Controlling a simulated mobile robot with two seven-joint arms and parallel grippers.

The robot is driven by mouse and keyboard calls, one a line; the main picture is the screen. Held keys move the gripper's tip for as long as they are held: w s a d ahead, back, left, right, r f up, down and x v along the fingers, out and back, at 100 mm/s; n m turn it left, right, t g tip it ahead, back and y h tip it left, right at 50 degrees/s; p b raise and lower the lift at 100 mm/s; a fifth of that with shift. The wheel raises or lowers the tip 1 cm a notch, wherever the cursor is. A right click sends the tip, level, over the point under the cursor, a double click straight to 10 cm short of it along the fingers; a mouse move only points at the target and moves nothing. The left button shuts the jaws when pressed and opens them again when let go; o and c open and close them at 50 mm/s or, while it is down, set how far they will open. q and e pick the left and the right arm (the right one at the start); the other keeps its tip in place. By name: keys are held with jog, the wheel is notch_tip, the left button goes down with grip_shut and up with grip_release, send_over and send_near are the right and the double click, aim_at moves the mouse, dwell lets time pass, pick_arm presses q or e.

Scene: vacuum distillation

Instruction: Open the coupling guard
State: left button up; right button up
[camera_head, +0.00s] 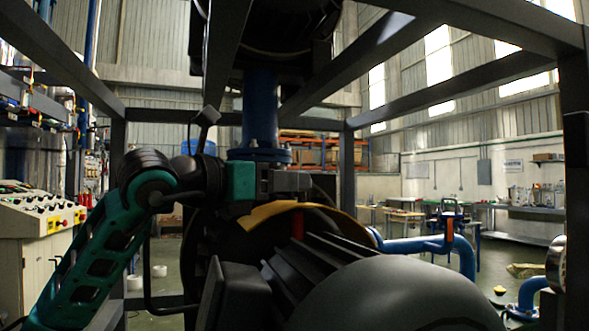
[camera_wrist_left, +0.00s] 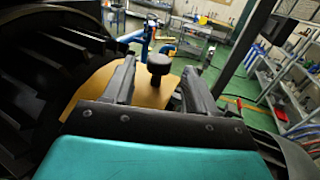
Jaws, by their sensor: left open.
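The coupling guard (camera_head: 262,213) is a yellow-orange curved cover over the dark machine in the middle of the head view. In the left wrist view the guard (camera_wrist_left: 150,93) lies below and beyond my fingers, and a black knob (camera_wrist_left: 159,64) stands up from it. My left gripper (camera_head: 300,182) is just above the guard. In the left wrist view its two grey fingers (camera_wrist_left: 158,80) are apart, with the knob showing between them. I cannot tell whether a finger touches the knob. My right gripper is in neither view.
A dark finned motor (camera_head: 385,290) fills the front below the guard. A vertical blue pipe (camera_head: 260,110) rises behind my left gripper. Dark frame beams (camera_head: 455,82) cross overhead and at the sides. A control panel (camera_head: 35,212) stands at left, blue pipes (camera_head: 425,243) at right.

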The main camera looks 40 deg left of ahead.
pick_arm(q)
jog(key=shift+w+d+p, duration=0.1)
jog(key=shift+w+p, duration=0.4)
jog(key=shift+w, duration=0.95)
grip_shut()
